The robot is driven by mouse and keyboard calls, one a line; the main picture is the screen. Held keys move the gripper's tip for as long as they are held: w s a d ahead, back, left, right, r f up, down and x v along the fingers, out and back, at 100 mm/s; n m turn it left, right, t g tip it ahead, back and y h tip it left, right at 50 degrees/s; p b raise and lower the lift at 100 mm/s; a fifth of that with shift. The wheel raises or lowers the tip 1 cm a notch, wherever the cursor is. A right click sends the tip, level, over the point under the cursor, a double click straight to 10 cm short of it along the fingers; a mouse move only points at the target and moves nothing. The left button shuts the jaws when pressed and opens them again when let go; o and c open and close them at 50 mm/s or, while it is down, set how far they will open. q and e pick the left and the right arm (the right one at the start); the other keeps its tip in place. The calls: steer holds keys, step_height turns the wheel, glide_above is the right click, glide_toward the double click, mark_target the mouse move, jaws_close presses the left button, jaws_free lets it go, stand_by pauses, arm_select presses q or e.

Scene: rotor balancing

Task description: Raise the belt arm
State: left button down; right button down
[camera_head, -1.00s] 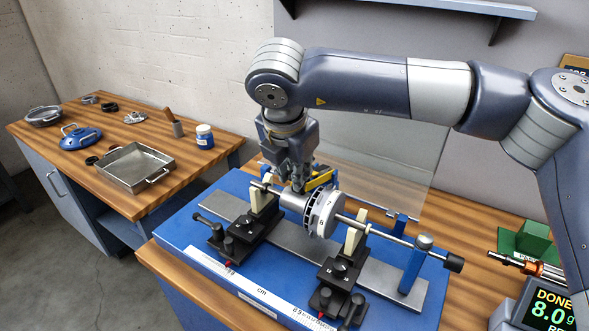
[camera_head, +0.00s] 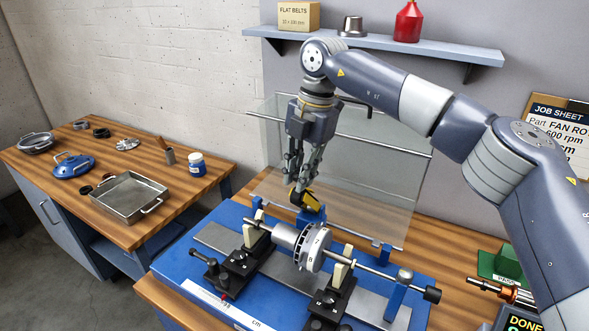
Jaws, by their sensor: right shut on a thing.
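The belt arm (camera_head: 311,203), with yellow and black parts, stands behind the rotor on the blue balancing machine (camera_head: 188,249). My right gripper (camera_head: 300,186) points down from above and is shut on the belt arm's upper end, whose grip is partly hidden by the fingers. The silver rotor (camera_head: 312,248) lies on its shaft across two cream supports, in front of and below the belt arm. The belt arm appears tilted up, clear of the rotor's top. My left gripper is not in view.
A clear guard panel (camera_head: 375,190) stands behind the machine, close to my right gripper. A wall shelf (camera_head: 440,51) holds a box and a red bottle.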

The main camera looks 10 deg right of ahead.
steer(key=shift+w+d+r+g+y+p, duration=0.35)
steer(key=shift+w+r+p, duration=0.25)
steer(key=shift+p, duration=0.55)
steer(key=shift+w+d+f+g+p, duration=0.1)
steer(key=shift+w+d+g+p, duration=0.15)
steer(key=shift+p, duration=0.1)
